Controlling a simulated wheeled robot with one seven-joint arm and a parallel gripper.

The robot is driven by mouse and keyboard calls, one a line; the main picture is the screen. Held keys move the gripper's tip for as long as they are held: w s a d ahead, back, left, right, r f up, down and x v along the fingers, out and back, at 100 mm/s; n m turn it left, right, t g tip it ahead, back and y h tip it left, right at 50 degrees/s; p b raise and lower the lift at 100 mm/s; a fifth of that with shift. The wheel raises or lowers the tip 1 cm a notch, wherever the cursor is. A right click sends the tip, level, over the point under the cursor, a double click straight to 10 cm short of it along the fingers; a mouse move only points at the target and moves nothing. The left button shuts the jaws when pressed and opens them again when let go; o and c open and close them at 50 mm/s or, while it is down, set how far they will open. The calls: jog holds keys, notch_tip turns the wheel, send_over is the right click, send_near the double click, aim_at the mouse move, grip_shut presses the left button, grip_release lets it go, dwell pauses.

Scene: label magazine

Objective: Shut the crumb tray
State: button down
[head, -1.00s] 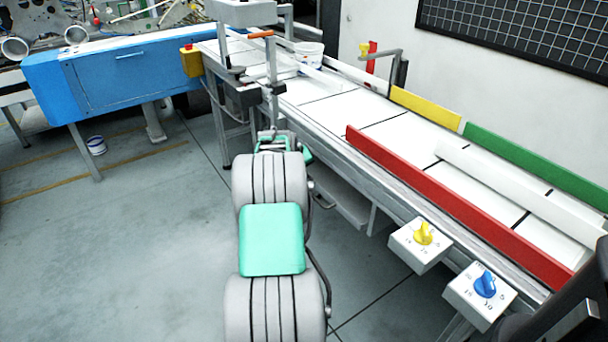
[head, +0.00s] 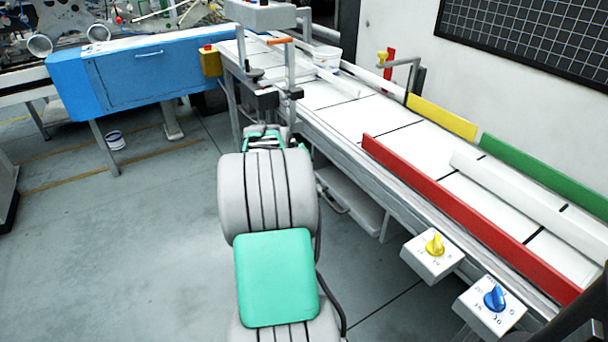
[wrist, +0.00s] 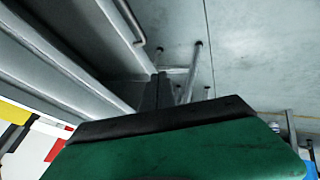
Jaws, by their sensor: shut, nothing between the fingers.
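A pale grey shallow tray (head: 358,208), likely the crumb tray, sits low under the near side of the conveyor and sticks out toward the floor. A thin bar handle is at its front; my arm partly covers its left end. In the wrist view a grey panel with a bar handle (wrist: 133,24) shows at upper left; I cannot tell for sure that it is the same tray. My gripper (head: 266,138) is at the far end of my arm, beside the conveyor frame, mostly hidden and apparently apart from the tray. It is shut and empty.
The conveyor (head: 405,135) has a red rail (head: 465,215) along its near edge. Control boxes with a yellow knob (head: 435,245) and a blue knob (head: 495,298) stick out at right. A blue cabinet (head: 135,75) stands at back left.

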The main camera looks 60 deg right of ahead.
jog(key=w+a+f+n+y+p, duration=0.25)
jog(key=w+a+p, duration=0.55)
jog(key=a, duration=0.4)
jog(key=s+a+f+n+g+p, duration=0.2)
jog(key=a+f, duration=0.2)
jog(key=n+g+h, duration=0.5)
jog(key=n+h, duration=0.1)
jog(key=n, duration=0.9)
send_near(357, 216)
jog(key=b+x, duration=0.1)
jog(key=x, duration=0.4)
jog(key=shift+d+f, duration=0.15)
jog(key=shift+f, duration=0.15)
jog(key=shift+s+d, duration=0.2)
jog(key=shift+d, duration=0.25)
